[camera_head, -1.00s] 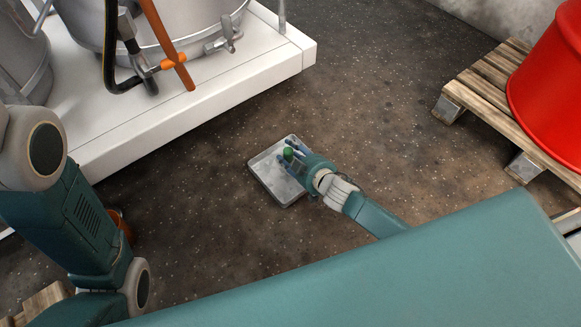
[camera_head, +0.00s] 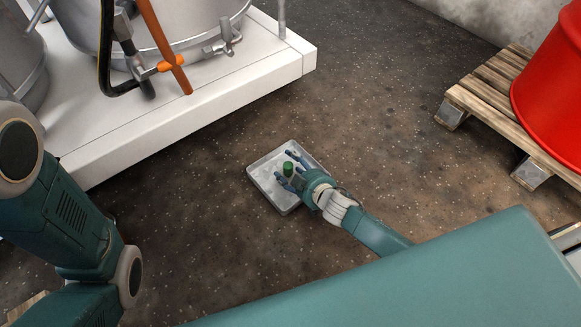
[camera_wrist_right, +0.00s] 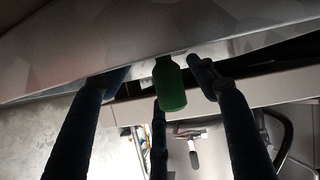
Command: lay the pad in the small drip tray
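The small grey drip tray (camera_head: 256,177) lies on the dark floor in the middle of the head view. A short green knob (camera_head: 288,169) stands over the middle of the tray, above a light grey surface. I cannot clearly separate the pad from the tray floor there. My right gripper (camera_head: 289,174) is low over the tray's right part, its fingers spread beside the knob. In the right wrist view the green knob (camera_wrist_right: 171,88) shows between the spread fingers, with gaps on both sides. A pale faceted surface spans the top of that view. My left gripper is out of view.
A white platform (camera_head: 200,120) with metal drums (camera_head: 170,30), a hose and an orange bar stands at the upper left. A wooden pallet (camera_head: 485,95) with a red drum (camera_head: 555,90) is at the right. The floor around the tray is clear.

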